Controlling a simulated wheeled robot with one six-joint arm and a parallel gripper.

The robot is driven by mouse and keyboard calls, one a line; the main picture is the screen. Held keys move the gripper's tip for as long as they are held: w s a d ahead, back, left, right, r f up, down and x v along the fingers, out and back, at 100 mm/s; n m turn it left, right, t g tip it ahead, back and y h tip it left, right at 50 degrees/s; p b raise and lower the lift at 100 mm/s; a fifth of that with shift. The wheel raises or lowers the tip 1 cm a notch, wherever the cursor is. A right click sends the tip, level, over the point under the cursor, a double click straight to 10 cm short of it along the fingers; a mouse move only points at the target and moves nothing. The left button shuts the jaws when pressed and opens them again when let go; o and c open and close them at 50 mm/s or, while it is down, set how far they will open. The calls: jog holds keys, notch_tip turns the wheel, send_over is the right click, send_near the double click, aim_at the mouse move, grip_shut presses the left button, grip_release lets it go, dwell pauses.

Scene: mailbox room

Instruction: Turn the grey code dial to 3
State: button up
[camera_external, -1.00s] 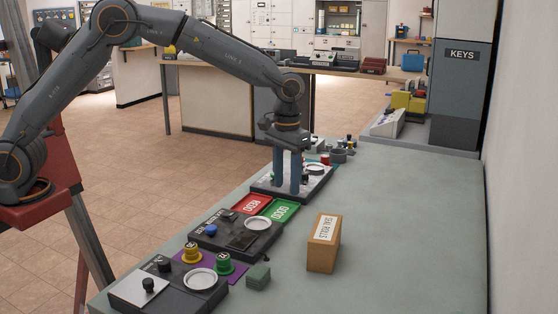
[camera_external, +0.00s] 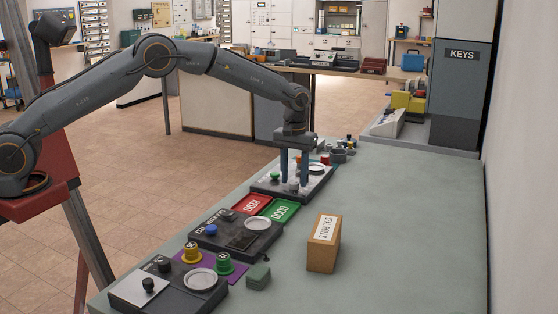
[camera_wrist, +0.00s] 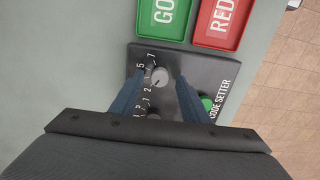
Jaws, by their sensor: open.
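The code setter (camera_external: 262,191) is a dark panel on the bench, with a green button (camera_external: 275,176) and a round white plate on it. In the wrist view the panel (camera_wrist: 229,69) shows its label and small white numbers. The grey code dial (camera_wrist: 160,77) is a small knob on it; its pointer setting is too small to read. My gripper (camera_wrist: 162,86) is open, pointing down, with one blue finger on each side of the dial. I cannot tell whether the fingers touch it. In the external view my gripper (camera_external: 295,182) is over the panel.
A red tray (camera_external: 252,204) and a green tray (camera_external: 281,211) lie beside the panel. Nearer are another dark device (camera_external: 240,241), yellow and green stamps, and a cardboard box (camera_external: 323,244). Small items stand beyond the panel. The bench's right side is mostly clear.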

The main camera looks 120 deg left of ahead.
jog(key=shift+f, duration=0.4)
jog(key=c, duration=1.1)
jog(key=shift+o, duration=0.2)
jog(key=m, duration=0.4)
jog(key=shift+m, duration=1.8)
